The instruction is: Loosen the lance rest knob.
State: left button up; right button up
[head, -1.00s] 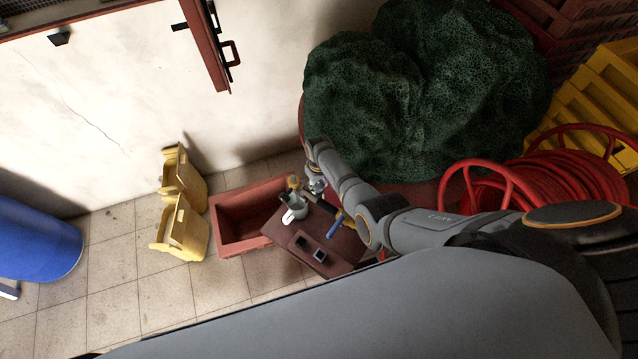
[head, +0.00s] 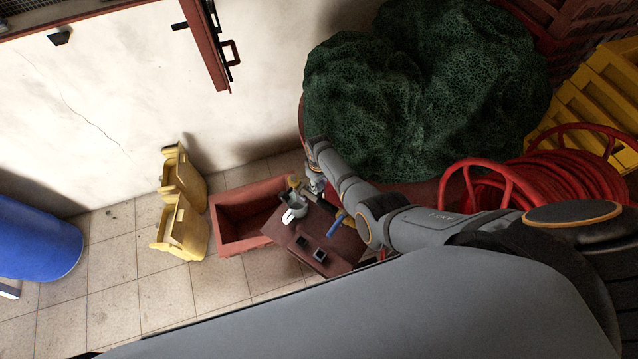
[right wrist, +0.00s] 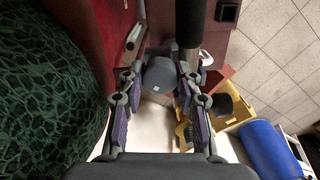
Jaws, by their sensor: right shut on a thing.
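A dark grey round knob (right wrist: 160,76) sits between the fingertips of my right gripper (right wrist: 159,82) in the right wrist view. The jaws, with purple pads, are closed on it from both sides. In the head view my right gripper (head: 316,186) is over the far edge of a brown tabletop (head: 325,236), beside a grey jug-like part (head: 295,212); the knob is too small to make out there. A dark bar (right wrist: 189,22) runs above the knob in the right wrist view; I cannot tell if it is the lance. My left gripper is out of view.
A red-brown crate (head: 232,242) stands left of the tabletop, with two yellow containers (head: 184,228) beyond it. A green net heap (head: 400,90) and a red hose reel (head: 500,190) crowd the right. A blue barrel (head: 38,240) is far left. Tiled floor is clear between.

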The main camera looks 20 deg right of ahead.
aim_at(319, 184)
jog(key=o, duration=1.2)
jog(key=shift+s+f, duration=0.1)
jog(key=shift+r, duration=0.35)
notch_tip(319, 184, up, 11)
jog(key=shift+r, duration=0.2)
